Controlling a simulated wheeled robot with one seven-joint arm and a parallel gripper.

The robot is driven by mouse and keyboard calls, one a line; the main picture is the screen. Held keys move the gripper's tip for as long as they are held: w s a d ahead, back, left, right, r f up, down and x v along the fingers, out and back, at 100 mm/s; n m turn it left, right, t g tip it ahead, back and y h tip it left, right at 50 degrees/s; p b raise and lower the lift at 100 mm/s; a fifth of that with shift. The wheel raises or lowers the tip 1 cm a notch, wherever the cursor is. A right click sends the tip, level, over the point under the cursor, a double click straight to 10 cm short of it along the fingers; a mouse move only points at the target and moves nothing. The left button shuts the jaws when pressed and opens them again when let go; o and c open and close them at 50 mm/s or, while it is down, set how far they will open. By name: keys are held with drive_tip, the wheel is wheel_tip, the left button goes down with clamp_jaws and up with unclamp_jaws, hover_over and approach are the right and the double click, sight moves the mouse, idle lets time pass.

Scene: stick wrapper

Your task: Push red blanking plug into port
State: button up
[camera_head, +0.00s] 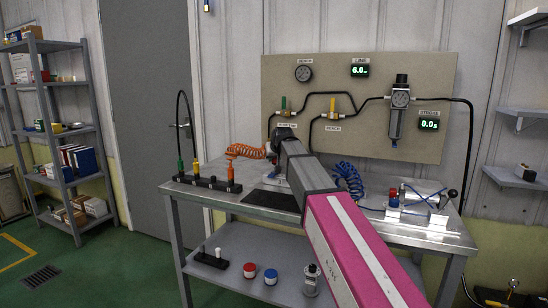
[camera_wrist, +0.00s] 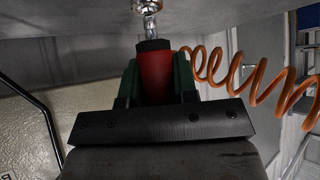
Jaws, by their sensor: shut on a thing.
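In the wrist view the red plug (camera_wrist: 156,84) has a black collar (camera_wrist: 153,45) at its far end. My gripper (camera_wrist: 156,64) is shut on it, one dark green finger on each side. The plug lines up with this fitting. I cannot tell whether the stem belongs to the plug or the port, or how deep it sits.
A coiled orange hose (camera_wrist: 245,75) hangs close to the right of my gripper. The metal workbench (camera_head: 262,210) below carries a black manifold (camera_head: 207,183), a blue coiled hose (camera_head: 349,178) and a cylinder unit (camera_head: 421,195). Gauges and a regulator (camera_head: 398,112) are on the panel.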

drive_tip(key=shift+f, duration=1.15)
drive_tip(key=o, duration=1)
drive_tip(key=v, duration=1)
drive_tip(key=shift+s+r, duration=0.25)
drive_tip(key=shift+s, duration=0.05)
